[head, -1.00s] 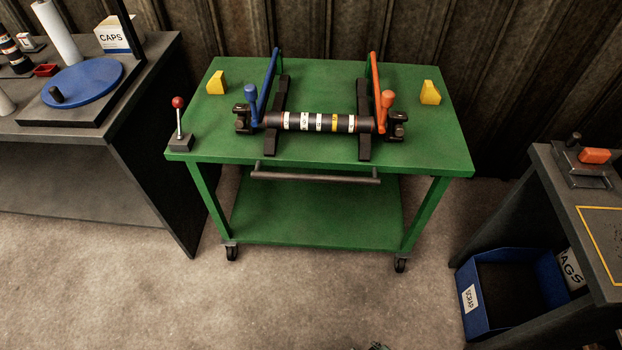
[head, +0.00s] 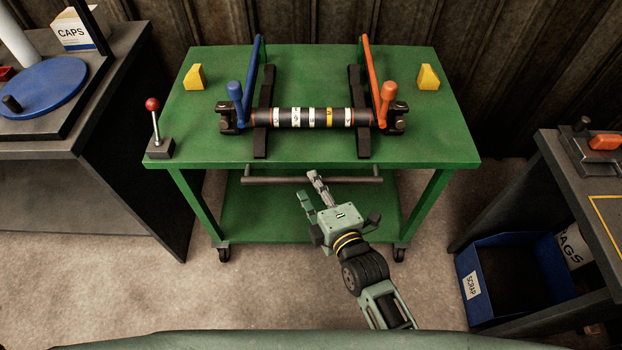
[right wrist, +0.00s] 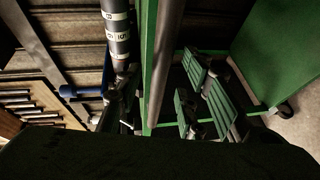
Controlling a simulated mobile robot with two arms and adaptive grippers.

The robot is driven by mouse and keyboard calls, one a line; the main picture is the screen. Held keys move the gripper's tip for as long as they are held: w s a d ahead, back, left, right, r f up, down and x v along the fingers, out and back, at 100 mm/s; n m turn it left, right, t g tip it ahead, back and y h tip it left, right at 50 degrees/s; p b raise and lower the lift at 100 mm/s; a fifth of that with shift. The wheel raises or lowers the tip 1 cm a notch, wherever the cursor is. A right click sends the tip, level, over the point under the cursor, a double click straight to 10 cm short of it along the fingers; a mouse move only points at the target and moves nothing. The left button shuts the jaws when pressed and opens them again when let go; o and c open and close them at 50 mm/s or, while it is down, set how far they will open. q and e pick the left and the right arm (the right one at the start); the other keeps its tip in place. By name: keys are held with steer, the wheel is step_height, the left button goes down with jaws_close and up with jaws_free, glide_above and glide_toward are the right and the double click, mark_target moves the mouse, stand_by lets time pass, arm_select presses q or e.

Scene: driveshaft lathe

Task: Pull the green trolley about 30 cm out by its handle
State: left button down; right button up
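The green trolley (head: 205,142) stands ahead, with a green top and a lower shelf. Its grey bar handle (head: 262,180) runs along the front below the top edge, and it also shows in the right wrist view (right wrist: 164,70). My right gripper (head: 308,184) is at the middle of the handle, open and empty, with its two fingers apart. One finger overlaps the bar in the head view; the other tip shows just below it. I cannot tell whether the fingers touch the bar or stand around it. My left gripper is not in view.
A dark shaft (head: 288,117) lies on the trolley between blue and orange levers. A red-knobbed lever (head: 154,125) stands on its left corner. A dark bench (head: 120,110) is at left; another bench and a blue scrap bin (head: 482,310) are at right. The floor in front is free.

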mark_target(312, 165)
steer(key=shift+x, duration=1.2)
steer(key=shift+w+a+f, duration=0.1)
steer(key=shift+w, duration=0.15)
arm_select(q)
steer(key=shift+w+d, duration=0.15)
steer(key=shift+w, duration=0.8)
arm_select(e)
steer(key=shift+c, duration=0.6)
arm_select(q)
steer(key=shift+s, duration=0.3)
arm_select(e)
jaws_close()
